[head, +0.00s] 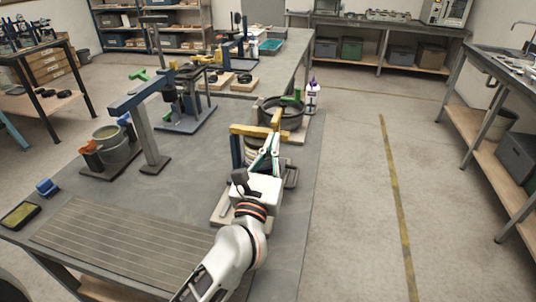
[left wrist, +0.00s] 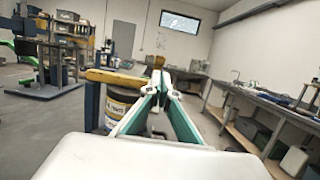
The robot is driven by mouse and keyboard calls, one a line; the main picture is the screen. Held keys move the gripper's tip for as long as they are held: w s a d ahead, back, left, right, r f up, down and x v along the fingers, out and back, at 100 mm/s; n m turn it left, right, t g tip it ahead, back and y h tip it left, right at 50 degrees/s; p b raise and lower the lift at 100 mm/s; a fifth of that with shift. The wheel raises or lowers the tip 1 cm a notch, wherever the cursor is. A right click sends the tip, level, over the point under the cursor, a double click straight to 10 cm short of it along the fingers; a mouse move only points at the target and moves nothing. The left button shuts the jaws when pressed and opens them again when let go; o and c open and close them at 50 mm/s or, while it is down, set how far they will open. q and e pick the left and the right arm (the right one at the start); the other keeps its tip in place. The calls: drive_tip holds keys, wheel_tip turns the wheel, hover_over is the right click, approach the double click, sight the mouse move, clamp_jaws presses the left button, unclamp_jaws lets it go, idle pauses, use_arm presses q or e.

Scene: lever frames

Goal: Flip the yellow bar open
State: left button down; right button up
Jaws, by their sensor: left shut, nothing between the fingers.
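The yellow bar (head: 248,129) lies roughly level across the top of a blue post (head: 237,152) on a small frame near the table's right edge. In the left wrist view the bar (left wrist: 112,78) runs from the blue post (left wrist: 91,106) toward my fingertips. A yellow upright piece (head: 276,119) stands by its right end. My left gripper (head: 272,142) is shut and empty, with its fingertips close to the bar's right end; I cannot tell whether they touch. The gripper hides part of the frame's base. My right gripper is not in view.
A labelled tin (left wrist: 121,106) stands under the bar. Behind the frame are a dark round pan (head: 283,112) and a white bottle (head: 312,97). A blue-grey lever stand (head: 145,130) and a grey bucket (head: 113,148) stand to the left.

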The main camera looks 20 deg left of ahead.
use_arm(q)
drive_tip(key=shift+x, duration=0.9)
drive_tip(key=shift+w, duration=0.1)
drive_tip(key=shift+r, duration=0.15)
